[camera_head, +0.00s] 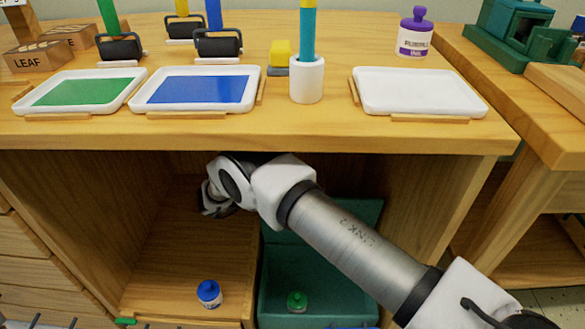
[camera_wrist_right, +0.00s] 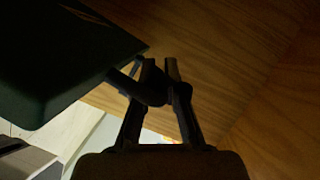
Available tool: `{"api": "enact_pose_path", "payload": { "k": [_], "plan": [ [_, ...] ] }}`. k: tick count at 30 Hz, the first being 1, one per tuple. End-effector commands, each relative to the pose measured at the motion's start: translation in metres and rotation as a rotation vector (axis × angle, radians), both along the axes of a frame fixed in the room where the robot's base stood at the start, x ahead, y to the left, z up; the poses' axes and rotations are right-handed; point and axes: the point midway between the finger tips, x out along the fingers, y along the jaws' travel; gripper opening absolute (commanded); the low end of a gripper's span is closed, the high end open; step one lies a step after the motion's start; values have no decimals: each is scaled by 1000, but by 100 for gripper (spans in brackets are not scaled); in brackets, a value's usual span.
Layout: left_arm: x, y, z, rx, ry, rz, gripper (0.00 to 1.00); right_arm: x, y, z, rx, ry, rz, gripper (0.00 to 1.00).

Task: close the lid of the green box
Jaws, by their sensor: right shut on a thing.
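The green box (camera_head: 345,298) stands in the open cabinet under the table, at the lower middle of the head view. Its lid (camera_head: 367,214) looks open, raised at the back and partly hidden by my right arm. A small green-capped bottle (camera_head: 297,301) is inside the box. My right gripper (camera_head: 212,207) is deep in the cabinet, left of the lid. In the wrist view its fingers (camera_wrist_right: 160,66) are nearly together on a dark handle-like part (camera_wrist_right: 124,80) beside the dark green lid (camera_wrist_right: 65,65). The grip point is dark. My left gripper is out of view.
A blue-capped bottle (camera_head: 209,293) stands on the cabinet floor (camera_head: 170,265) left of the box. The tabletop (camera_head: 300,128) hangs above my arm. It carries paint trays (camera_head: 421,90), rollers, a white cup (camera_head: 307,80) and an ink jar (camera_head: 415,38).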

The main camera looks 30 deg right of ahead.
Motion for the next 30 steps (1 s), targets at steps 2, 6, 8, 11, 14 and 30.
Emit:
{"api": "enact_pose_path", "payload": {
  "k": [2,6,8,11,14,30],
  "plan": [
    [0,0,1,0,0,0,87,-2,1,0,-6,-9,1,0],
    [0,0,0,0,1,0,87,-2,1,-1,-6,-10,1,0],
    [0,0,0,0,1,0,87,-1,1,-1,-5,-11,1,0],
    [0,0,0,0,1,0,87,-1,1,-1,-5,-11,1,21],
    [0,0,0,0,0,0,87,-1,1,-1,-5,-11,1,21],
    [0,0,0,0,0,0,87,12,71,10,-4,-12,6,21]
  ]
}}
